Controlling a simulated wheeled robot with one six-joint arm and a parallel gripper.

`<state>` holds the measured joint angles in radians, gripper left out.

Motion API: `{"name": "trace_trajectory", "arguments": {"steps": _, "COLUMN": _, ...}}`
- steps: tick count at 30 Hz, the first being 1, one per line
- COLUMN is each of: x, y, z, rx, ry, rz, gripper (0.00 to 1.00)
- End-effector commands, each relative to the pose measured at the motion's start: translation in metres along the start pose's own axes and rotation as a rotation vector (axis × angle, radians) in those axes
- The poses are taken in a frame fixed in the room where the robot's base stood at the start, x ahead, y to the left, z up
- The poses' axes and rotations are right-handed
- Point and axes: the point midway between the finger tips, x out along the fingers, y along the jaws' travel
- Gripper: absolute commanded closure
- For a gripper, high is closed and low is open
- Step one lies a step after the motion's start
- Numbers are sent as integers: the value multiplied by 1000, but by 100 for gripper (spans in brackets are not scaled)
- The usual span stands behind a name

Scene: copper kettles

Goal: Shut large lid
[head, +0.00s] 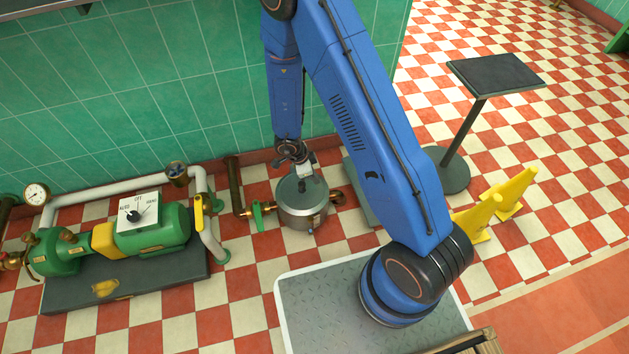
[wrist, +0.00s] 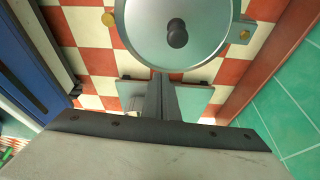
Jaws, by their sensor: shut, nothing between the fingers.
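The round metal kettle (head: 303,215) stands on the floor by the green wall. Its large grey lid (head: 290,193) lies across the top, looking level; I cannot tell whether its rim is fully seated. In the wrist view the lid (wrist: 140,25) fills the top middle, with a dark round knob (wrist: 177,33) at its centre and a brass-coloured fitting at its right edge. My gripper (head: 301,168) is over the far side of the lid. In the wrist view my gripper (wrist: 161,85) is shut and empty, its fingertips appearing near the lid's edge; contact is unclear.
A green pump (head: 150,230) with a dial plate and white pipes stands at left. A valve with a green handle (head: 258,215) is beside the kettle's left. A dark stand (head: 495,75) and yellow cones (head: 515,190) are at right.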

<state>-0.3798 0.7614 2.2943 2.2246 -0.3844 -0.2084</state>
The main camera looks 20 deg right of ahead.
Motion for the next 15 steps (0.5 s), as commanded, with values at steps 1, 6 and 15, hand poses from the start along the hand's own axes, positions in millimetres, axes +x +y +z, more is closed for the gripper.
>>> {"name": "trace_trajectory", "arguments": {"steps": 1, "x": -7, "y": -1, "z": 0, "rx": 1, "ry": -1, "rz": -3, "gripper": 100}}
{"name": "trace_trajectory", "arguments": {"steps": 6, "x": -31, "y": -3, "z": 0, "rx": 1, "ry": -1, "rz": -3, "gripper": 100}}
{"name": "trace_trajectory", "arguments": {"steps": 15, "x": -66, "y": -5, "z": -1, "rx": 0, "ry": 0, "rz": -2, "gripper": 100}}
